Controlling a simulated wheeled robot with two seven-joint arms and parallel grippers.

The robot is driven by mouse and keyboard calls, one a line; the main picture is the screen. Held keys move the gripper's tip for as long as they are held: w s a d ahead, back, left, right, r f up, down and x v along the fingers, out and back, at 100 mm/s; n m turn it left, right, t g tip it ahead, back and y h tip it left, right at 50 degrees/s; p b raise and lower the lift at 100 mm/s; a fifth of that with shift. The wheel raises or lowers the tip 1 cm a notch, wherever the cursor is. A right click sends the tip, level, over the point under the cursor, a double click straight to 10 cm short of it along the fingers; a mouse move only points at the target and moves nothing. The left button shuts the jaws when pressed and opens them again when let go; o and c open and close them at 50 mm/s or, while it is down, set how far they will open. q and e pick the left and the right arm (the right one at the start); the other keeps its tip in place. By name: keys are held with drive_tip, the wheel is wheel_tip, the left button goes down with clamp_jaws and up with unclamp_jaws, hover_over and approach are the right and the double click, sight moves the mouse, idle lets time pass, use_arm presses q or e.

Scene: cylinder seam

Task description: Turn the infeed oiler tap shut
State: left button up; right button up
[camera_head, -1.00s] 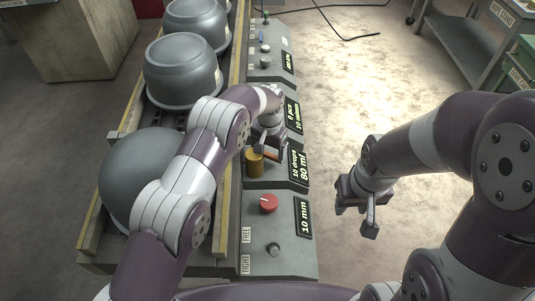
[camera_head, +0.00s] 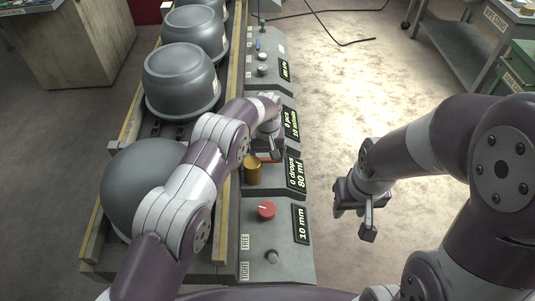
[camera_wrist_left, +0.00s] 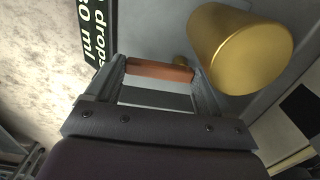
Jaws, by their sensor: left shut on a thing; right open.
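The oiler is a brass cylinder (camera_head: 252,172) on the grey control panel, large in the left wrist view (camera_wrist_left: 240,48). Its tap has an orange-brown lever (camera_wrist_left: 158,70), seen in the head view as a thin strip (camera_head: 268,160) beside the brass cylinder. My left gripper (camera_head: 270,150) is shut on this lever, one finger at each end of it in the wrist view. The display (camera_head: 297,172) beside it reads "0 drops 80 ml". My right gripper (camera_head: 357,205) is open and empty over the floor, right of the panel.
Grey pots (camera_head: 180,78) stand in a row on the conveyor left of the panel. A red knob (camera_head: 266,211), a "10 mm" display (camera_head: 301,223) and a small grey knob (camera_head: 271,256) are nearer me.

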sight(267, 159)
idle(0.3)
use_arm(q)
drive_tip(key=o, duration=0.9)
wheel_tip(267, 159, up, 13)
drive_tip(key=p, duration=1.1)
drive_tip(key=shift+f, duration=0.1)
